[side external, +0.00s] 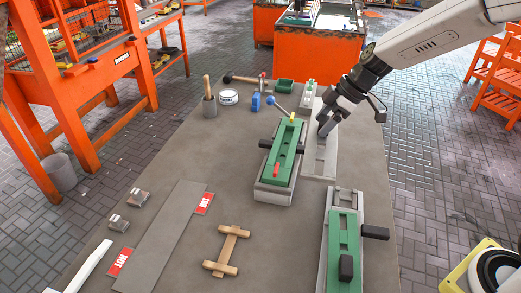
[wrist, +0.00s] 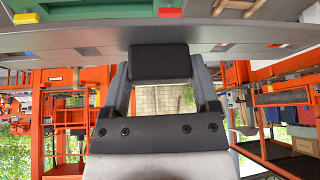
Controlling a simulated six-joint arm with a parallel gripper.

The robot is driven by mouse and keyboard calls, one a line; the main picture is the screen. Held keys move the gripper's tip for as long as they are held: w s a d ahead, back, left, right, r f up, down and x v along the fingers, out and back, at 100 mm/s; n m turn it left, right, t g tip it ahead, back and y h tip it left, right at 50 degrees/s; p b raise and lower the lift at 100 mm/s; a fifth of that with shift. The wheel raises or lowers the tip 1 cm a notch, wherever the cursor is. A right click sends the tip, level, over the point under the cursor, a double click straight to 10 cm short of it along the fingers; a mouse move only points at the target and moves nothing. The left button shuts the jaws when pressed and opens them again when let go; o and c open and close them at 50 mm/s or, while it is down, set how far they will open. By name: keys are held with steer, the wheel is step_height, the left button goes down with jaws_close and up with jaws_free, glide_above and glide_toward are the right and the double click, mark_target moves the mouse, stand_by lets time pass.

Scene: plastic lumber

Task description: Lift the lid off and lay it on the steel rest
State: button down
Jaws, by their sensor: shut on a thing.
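My gripper (side external: 324,128) is low over a pale grey plate (side external: 319,164) right of the middle mould. In the wrist view, my gripper (wrist: 160,75) is shut on a black block (wrist: 160,62), which sits between both fingers. Whether this block is the lid's handle, and whether it touches the plate, I cannot tell. The middle green-topped mould (side external: 283,160) has a grey base, a red piece and a yellow piece. The near green mould (side external: 343,240) has a black side handle (side external: 375,232) and a black knob (side external: 346,267). I cannot tell for sure which plate is the steel rest.
A long grey strip (side external: 165,230) with red HOT labels lies at the left of the table. A wooden frame (side external: 228,250), small metal blocks (side external: 138,196), a white tub (side external: 228,97) and a mallet (side external: 243,79) also stand there. The table's left middle is clear.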

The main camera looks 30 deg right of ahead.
steer(key=w+a+f, duration=0.3)
steer(key=w+a, duration=0.1)
steer(key=a, duration=0.5)
steer(key=w+a+f, duration=0.2)
steer(key=w+a, duration=0.2)
steer(key=a, duration=0.6)
steer(key=s+a+f, duration=0.1)
steer(key=a+f, duration=0.2)
steer(key=a, duration=0.7)
steer(key=a+f, duration=0.3)
steer(key=a, duration=0.7)
steer(key=shift+s+a+f, duration=0.25)
steer(key=shift+s+a, duration=0.1)
steer(key=shift+f, duration=3.4)
steer(key=shift+m, duration=0.6)
steer(key=shift+f, duration=0.75)
